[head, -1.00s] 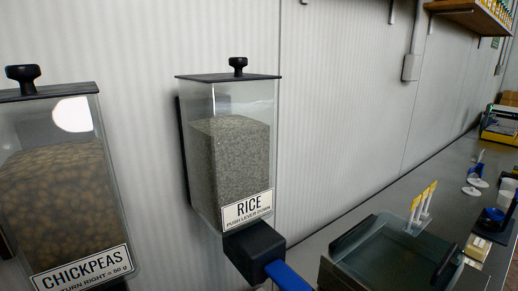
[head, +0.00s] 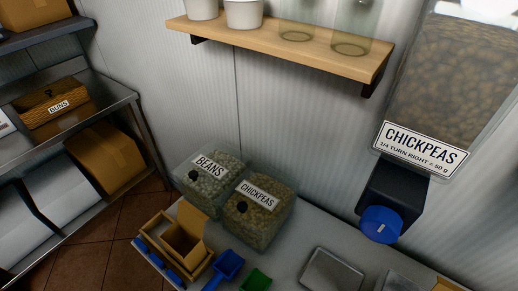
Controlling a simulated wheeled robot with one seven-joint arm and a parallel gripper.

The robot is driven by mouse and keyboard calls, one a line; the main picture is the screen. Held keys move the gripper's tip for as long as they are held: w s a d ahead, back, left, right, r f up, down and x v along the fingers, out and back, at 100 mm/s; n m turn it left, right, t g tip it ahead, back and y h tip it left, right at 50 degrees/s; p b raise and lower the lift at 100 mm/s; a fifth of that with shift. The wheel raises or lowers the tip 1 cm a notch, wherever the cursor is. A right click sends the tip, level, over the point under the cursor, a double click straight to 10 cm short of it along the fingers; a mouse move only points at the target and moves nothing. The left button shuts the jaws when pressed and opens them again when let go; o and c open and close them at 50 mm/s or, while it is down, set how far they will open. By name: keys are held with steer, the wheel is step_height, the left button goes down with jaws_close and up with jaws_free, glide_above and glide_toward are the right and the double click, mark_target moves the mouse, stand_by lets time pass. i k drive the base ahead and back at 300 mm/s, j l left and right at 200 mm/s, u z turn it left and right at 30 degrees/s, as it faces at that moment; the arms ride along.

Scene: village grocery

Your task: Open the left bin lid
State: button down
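Two clear bins stand side by side on the counter against the wall in the head view. The left bin (head: 207,190) is labelled BEANS and has a dark round knob on its front. The right bin (head: 256,213) is labelled CHICKPEAS and has a similar dark knob. Both hold dry goods and their tops look covered by clear lids, though I cannot make out the lid edges well. My gripper is not in view.
A chickpeas dispenser (head: 432,75) with a blue knob (head: 381,225) hangs at the right. A wooden box (head: 182,240), a blue scoop (head: 226,265), a green scoop (head: 256,280) and a metal tray (head: 331,270) lie in front. A wooden shelf (head: 290,45) juts out above.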

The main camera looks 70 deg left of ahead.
mark_target(215, 169)
steer(key=u, duration=2)
